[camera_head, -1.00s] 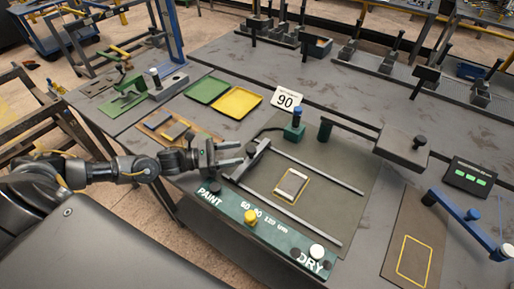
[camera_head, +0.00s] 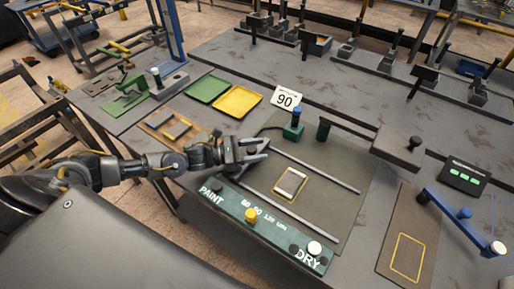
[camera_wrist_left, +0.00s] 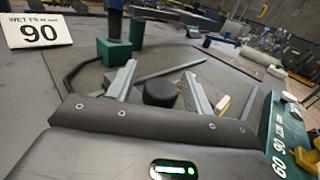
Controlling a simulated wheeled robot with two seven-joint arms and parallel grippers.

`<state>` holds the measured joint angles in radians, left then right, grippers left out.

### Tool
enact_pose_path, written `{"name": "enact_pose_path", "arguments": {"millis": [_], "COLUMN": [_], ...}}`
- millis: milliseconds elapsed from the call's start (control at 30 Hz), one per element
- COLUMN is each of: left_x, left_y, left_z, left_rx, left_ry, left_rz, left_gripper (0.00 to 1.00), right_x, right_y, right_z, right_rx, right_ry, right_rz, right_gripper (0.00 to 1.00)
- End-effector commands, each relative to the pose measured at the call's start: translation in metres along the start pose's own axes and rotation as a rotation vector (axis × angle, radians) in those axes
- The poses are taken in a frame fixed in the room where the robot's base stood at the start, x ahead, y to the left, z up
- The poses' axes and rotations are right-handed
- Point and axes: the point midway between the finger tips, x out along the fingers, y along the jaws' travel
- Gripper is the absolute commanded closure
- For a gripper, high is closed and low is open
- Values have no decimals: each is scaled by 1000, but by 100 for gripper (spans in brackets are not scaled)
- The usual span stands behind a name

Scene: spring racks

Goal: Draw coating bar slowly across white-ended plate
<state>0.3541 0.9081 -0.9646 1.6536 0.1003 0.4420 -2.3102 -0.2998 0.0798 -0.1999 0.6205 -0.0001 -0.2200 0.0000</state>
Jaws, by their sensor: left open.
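The white-ended plate (camera_head: 290,184) lies inside a yellow outline on the dark coating bed, between two rails; a pale piece of it also shows in the wrist view (camera_wrist_left: 223,105). My left gripper (camera_head: 262,150) is over the left end of the bed, to the upper left of the plate. Its fingers (camera_wrist_left: 160,85) are open, with a round black knob (camera_wrist_left: 160,93) between them in the wrist view. The knob looks like the coating bar's handle. The bar itself is mostly hidden by the gripper. I cannot tell whether the fingers touch the knob. My right gripper is out of view.
A green panel (camera_head: 232,206) marked PAINT, 60 90 120 um and DRY runs along the front, with a yellow knob (camera_head: 250,215) and a white knob (camera_head: 315,248).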

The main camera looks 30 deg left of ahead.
Motion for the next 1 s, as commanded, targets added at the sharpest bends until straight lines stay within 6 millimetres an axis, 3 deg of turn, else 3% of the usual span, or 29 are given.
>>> {"name": "enact_pose_path", "arguments": {"millis": [367,767,1000], "left_x": [2,2,2], "left_y": [0,0,-2], "left_z": [0,0,0], "left_rx": [0,0,0], "left_ry": [0,0,-1], "left_rz": [0,0,3], "left_gripper": [49,99,100], "right_x": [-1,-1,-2], "right_y": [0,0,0], "right_z": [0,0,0], "right_rx": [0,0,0], "right_ry": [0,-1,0], "right_rz": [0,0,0], "right_gripper": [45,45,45]}}
